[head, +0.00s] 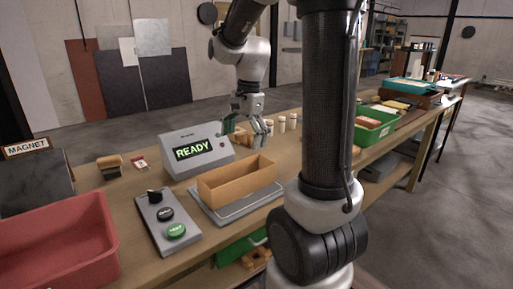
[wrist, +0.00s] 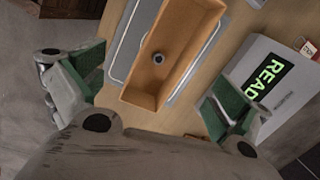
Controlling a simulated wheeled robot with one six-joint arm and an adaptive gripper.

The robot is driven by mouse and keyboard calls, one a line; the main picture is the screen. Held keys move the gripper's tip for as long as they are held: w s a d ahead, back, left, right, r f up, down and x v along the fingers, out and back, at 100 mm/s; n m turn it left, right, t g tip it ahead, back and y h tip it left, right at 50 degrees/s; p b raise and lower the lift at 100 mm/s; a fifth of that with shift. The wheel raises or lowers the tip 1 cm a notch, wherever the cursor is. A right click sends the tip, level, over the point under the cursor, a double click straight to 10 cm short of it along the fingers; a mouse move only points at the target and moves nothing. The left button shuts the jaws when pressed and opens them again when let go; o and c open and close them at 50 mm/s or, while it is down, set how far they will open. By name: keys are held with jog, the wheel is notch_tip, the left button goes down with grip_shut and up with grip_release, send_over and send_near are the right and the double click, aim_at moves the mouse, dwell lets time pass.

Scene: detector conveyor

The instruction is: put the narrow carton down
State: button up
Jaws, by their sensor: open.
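The narrow carton (head: 237,188) is a long, open-topped orange-brown box. It sits upright on a grey metal plate (head: 214,214) in front of the display box. In the wrist view the carton (wrist: 180,42) lies beyond and between my fingers, with a small dark round thing on its floor. My gripper (head: 250,128) is above and behind the carton in the head view. It is open and empty. Its green-padded fingers (wrist: 155,92) are spread wide in the wrist view, with no visible contact with the carton.
The READY display box (head: 196,153) stands behind the plate. A button panel (head: 167,222) and a red bin (head: 62,240) are to the left. Several small pale cylinders (head: 282,123) stand behind my gripper. A green bin (head: 376,130) is at the right.

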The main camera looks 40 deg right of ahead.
jog(key=s+a+r+n+t, duration=0.1)
jog(key=s+r+n+t, duration=0.1)
jog(key=s+n, duration=0.5)
jog(key=s+a+r+n+t+h, duration=0.1)
jog(key=s+a+r+n+t, duration=0.1)
jog(key=s+n, duration=0.6)
jog(key=shift+s+a+r, duration=0.15)
jog(key=shift+s+r, duration=0.6)
jog(key=shift+r, duration=0.1)
dwell(0.5)
